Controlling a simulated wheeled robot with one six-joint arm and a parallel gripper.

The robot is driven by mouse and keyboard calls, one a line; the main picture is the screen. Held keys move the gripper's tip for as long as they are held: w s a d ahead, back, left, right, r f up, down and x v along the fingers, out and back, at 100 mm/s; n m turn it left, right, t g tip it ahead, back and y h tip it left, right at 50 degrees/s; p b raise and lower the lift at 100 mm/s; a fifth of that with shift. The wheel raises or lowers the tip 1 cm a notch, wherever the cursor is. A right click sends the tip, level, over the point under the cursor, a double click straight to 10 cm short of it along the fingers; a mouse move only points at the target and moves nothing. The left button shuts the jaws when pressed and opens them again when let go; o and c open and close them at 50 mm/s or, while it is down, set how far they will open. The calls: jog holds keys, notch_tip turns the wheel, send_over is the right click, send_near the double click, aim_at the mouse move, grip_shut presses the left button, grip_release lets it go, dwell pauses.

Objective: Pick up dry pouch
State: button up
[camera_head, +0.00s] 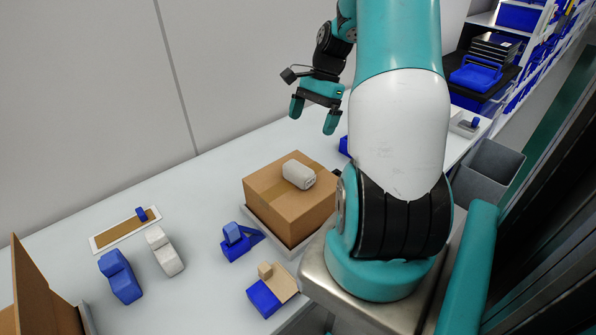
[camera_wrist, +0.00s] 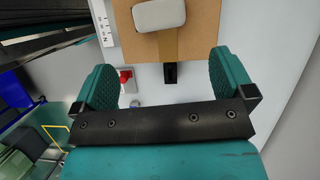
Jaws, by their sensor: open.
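A pale grey, rounded pouch-like object (camera_head: 299,174) lies on top of a closed cardboard box (camera_head: 262,194); I cannot tell for sure that it is the dry pouch. My gripper (camera_head: 313,114) is above and behind the box in the head view, apart from it, with nothing between its fingers. In the wrist view my gripper (camera_wrist: 165,80) is spread wide. Another pale grey object (camera_head: 165,251) lies on the table at left.
Blue objects (camera_head: 121,277) and (camera_head: 237,240) stand on the white table (camera_head: 195,212), and a blue and tan item (camera_head: 267,294) is near its front edge. A shallow tray (camera_head: 125,228) lies at left. An open carton (camera_head: 45,290) is at far left. A grey bin (camera_head: 488,172) stands at right.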

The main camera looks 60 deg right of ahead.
aim_at(299, 167)
jog(key=p+x, duration=0.1)
jog(key=x, duration=0.8)
jog(key=shift+a+f, duration=0.15)
jog(key=shift+f, duration=0.1)
jog(key=shift+p+x, duration=1.1)
jog(key=shift+x, duration=1.65)
jog(key=shift+c, duration=0.5)
jog(key=c, duration=0.5)
